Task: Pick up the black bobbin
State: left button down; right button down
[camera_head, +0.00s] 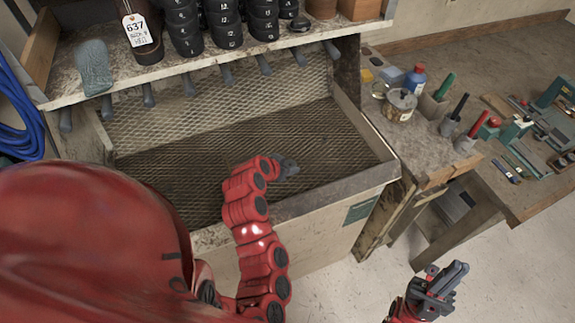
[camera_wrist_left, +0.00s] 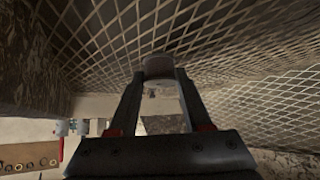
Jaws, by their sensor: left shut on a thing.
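My left gripper (camera_head: 289,168) is over the mesh-lined bin, apart from the shelf above. In the left wrist view, its two fingers (camera_wrist_left: 159,75) are shut on a small dull grey-brown thing (camera_wrist_left: 158,65) at their tips. I cannot tell for sure whether that is the black bobbin; its colour is murky and the fingers hide its sides. In the head view the held thing cannot be made out. No other bobbin can be picked out clearly. My right gripper (camera_head: 448,274) is over the floor at lower right, away from the benches; its finger gap is unclear.
The mesh bin (camera_head: 375,175) has a raised wooden front edge. On the right bench are a tin (camera_head: 399,106), a blue bottle (camera_head: 415,80) and several handled tools. Open floor (camera_head: 510,270) lies lower right.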

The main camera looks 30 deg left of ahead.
pick_arm(q)
jog(key=shift+f, duration=0.25)
jog(key=shift+c, duration=1.7)
grip_release()
jog(key=shift+r, duration=0.15)
